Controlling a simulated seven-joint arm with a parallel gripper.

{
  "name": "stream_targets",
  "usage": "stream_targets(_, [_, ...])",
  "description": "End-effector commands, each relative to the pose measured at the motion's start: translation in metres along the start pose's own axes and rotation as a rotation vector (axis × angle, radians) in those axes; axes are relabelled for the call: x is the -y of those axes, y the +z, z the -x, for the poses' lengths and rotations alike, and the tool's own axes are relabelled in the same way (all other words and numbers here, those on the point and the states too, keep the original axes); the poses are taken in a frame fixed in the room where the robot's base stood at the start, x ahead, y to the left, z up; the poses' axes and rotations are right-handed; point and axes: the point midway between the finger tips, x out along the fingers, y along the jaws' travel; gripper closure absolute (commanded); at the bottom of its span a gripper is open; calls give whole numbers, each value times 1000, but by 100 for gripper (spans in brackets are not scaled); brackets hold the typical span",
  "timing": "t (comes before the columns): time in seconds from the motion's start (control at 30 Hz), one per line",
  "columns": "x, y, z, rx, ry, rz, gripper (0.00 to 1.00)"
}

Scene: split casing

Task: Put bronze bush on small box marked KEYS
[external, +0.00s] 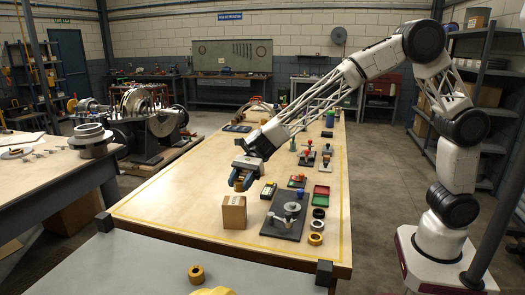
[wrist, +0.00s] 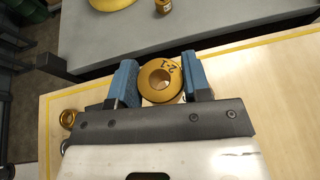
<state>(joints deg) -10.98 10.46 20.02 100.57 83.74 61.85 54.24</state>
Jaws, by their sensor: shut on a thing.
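A bronze bush (wrist: 160,80) with a dark mark on its face is between the blue fingers of my gripper (wrist: 158,84) in the wrist view. In the external view, my gripper (external: 242,177) is shut on the bush (external: 239,186) and points down. A small brown cardboard box (external: 233,213) stands on the wooden table just below the bush. Its lettering is too small to read. The bush appears just above the box's top; I cannot tell whether they touch.
A dark plate with a metal fixture (external: 286,217) lies right of the box, with several rings (external: 316,239) beside it. Coloured trays stand farther back. Another bronze bush (external: 196,273) sits on the grey front table. The wooden table (external: 165,208) is clear left of the box.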

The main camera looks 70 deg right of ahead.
Motion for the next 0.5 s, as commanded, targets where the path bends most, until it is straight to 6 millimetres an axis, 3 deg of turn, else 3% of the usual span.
stream_targets(0.2, [17, 2, -9, 0, 0, 1, 90])
stream_targets(0.5, [19, 2, -10, 0, 0, 1, 90])
